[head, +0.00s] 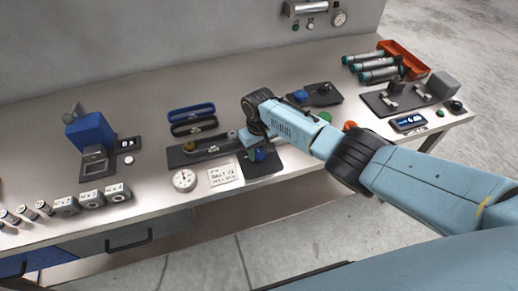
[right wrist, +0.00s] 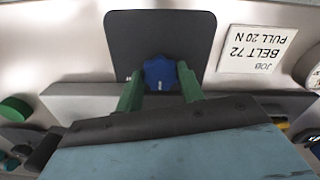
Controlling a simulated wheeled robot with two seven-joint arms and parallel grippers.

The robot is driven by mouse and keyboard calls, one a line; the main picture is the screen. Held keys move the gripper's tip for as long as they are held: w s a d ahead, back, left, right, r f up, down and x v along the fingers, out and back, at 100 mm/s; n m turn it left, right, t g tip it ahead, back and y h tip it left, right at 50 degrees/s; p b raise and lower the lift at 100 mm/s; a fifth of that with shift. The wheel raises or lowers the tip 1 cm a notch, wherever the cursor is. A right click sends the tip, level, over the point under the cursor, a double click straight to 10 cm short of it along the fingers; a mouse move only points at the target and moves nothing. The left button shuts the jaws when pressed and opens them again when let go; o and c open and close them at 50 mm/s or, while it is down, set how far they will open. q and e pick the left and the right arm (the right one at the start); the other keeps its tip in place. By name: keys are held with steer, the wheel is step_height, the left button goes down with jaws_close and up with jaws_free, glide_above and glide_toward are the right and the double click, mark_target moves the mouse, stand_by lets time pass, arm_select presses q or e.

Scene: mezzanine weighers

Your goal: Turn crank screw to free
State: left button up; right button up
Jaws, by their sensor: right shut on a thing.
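My right gripper (head: 258,146) reaches down at the near end of a long dark fixture (head: 185,158) on the bench. In the right wrist view its two green fingers (right wrist: 160,84) are closed on a blue knob, which I take for the crank screw (right wrist: 160,72). The knob sits over a dark rounded plate (right wrist: 160,30). The knob's lower part and any thread are hidden. My left gripper is not in view.
A job card (head: 225,174) and a round dial (head: 185,180) lie left of the gripper. Marked weights (head: 91,198) stand at left. Green-capped cylinders (head: 378,65) lie at far right. The bench's front edge is close.

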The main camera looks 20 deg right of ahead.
mark_target(259, 153)
steer(key=n, duration=1.1)
steer(key=shift+w, duration=0.1)
steer(key=shift+n, duration=0.5)
steer(key=o, duration=1)
step_height(259, 153, up, 14)
steer(key=p, duration=0.1)
steer(key=shift+f+p, duration=0.25)
steer(key=shift+p, duration=0.15)
